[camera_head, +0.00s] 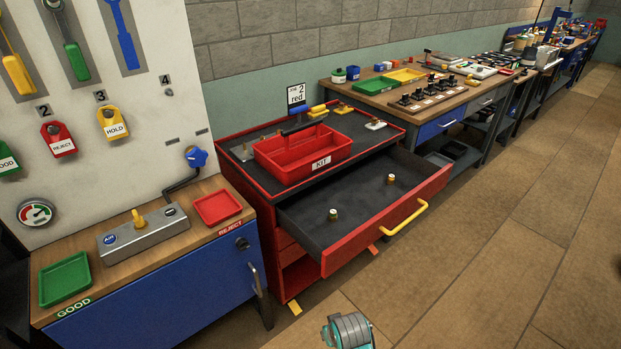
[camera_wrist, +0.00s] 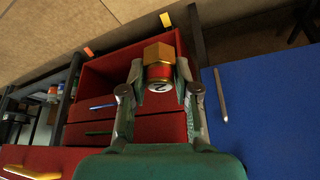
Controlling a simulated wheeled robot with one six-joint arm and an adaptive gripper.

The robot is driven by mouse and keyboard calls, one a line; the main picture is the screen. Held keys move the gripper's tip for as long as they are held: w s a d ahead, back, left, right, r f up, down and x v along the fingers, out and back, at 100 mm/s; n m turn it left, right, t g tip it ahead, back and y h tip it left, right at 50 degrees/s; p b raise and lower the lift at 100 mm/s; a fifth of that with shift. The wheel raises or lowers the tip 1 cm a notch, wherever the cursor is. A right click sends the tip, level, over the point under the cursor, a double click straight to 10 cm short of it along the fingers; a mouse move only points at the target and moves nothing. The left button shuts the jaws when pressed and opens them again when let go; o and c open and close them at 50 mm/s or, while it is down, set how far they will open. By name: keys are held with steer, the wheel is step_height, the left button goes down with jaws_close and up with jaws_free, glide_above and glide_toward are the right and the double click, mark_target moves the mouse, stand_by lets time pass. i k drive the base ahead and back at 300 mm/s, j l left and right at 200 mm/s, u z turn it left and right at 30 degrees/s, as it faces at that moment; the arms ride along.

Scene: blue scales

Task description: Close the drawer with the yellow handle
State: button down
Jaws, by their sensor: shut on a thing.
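The drawer with the yellow handle (camera_head: 404,217) is the top drawer of the red cabinet, and it stands pulled well out. Its dark floor (camera_head: 365,205) holds two small brass-and-white pieces (camera_head: 333,214), standing apart. The yellow handle also shows at the lower left of the wrist view (camera_wrist: 30,173). My gripper (camera_wrist: 160,82) is shut on a brass hex-topped piece (camera_wrist: 158,54) with a red band and a white face marked 2. In the head view only a teal part of my arm shows at the bottom edge, and the gripper's fingertips are not visible there.
A red kit tray (camera_head: 300,155) sits on the cabinet top beside a sign reading 2 red. A blue-fronted bench (camera_head: 165,295) with green and red trays stands at the left. A long workbench (camera_head: 400,98) runs along the wall. Floor in front of the drawer is clear.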

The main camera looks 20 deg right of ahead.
mark_target(367, 208)
steer(key=z, duration=1.4)
steer(key=i+z, duration=0.15)
steer(key=z, duration=0.25)
steer(key=i+z, duration=0.2)
steer(key=z, duration=0.2)
steer(key=i+z, duration=0.15)
steer(key=z, duration=0.25)
steer(key=i+j, duration=0.2)
steer(key=i, duration=0.3)
steer(key=i+j, duration=0.25)
steer(key=i, duration=0.2)
steer(key=i+j, duration=0.2)
steer(key=i, duration=1)
steer(key=i+l+u, duration=0.1)
steer(key=i, duration=0.6)
steer(key=i+u, duration=0.15)
steer(key=u, duration=1.35)
